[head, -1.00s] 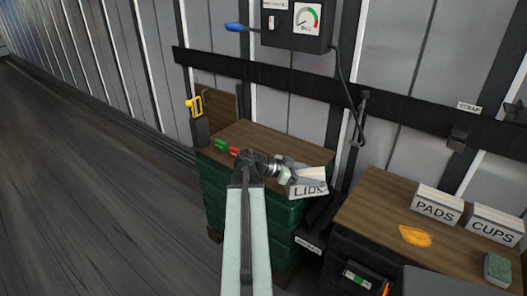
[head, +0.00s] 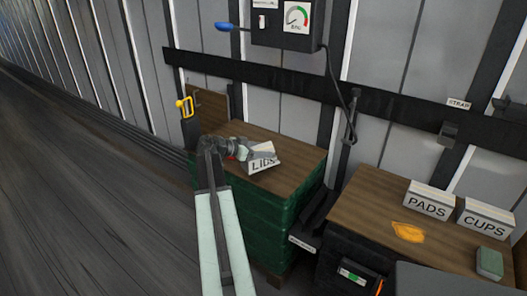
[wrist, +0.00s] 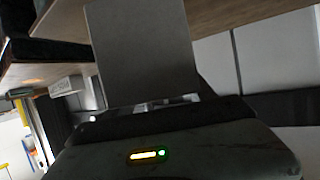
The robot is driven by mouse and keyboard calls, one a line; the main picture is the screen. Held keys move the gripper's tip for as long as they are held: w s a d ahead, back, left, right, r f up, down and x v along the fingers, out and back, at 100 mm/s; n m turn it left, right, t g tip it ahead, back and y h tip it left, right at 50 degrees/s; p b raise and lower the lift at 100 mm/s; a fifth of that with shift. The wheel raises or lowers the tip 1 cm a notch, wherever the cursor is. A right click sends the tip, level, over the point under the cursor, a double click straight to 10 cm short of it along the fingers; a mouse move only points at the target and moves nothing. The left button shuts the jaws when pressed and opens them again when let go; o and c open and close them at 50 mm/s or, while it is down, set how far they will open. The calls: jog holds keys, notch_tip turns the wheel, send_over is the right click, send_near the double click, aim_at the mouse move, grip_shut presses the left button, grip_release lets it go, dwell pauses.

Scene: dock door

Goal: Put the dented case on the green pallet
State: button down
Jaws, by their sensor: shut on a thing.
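The white case labelled LIDS (head: 262,163) is in my gripper (head: 247,154), which is shut on it. The case is tilted a little and appears over the middle of the wooden top of the green pallet stack (head: 250,215). I cannot tell whether it touches that top. In the wrist view the case shows as a plain grey face (wrist: 140,50) beyond my gripper (wrist: 150,104). No dent is clear on it. The white cases PADS (head: 428,200) and CUPS (head: 485,218) stand on the wooden bench at the right.
The bench (head: 375,205) also holds an orange flat item (head: 408,232) and a green sponge-like block (head: 489,263). A yellow-handled tool (head: 185,106) stands at the stack's far left corner. A gauge box (head: 287,22) hangs above. The right of the stack top is clear.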

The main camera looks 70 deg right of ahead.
jog(key=d+f+b, duration=0.1)
jog(key=d, duration=0.1)
jog(key=d+f+b, duration=0.2)
jog(key=d, duration=0.1)
jog(key=w+d+f+b, duration=0.1)
jog(key=d, duration=0.1)
jog(key=shift+d+f, duration=0.15)
jog(key=shift+f, duration=0.1)
jog(key=shift+r, duration=0.2)
jog(key=shift+f, duration=0.2)
jog(key=shift+c, duration=1.6)
grip_release()
jog(key=shift+r, duration=0.2)
jog(key=shift+w+a+r, duration=0.15)
jog(key=shift+a+r, duration=0.05)
jog(key=shift+a, duration=0.05)
jog(key=p+v, duration=0.4)
jog(key=v, duration=0.7)
jog(key=shift+p, duration=0.3)
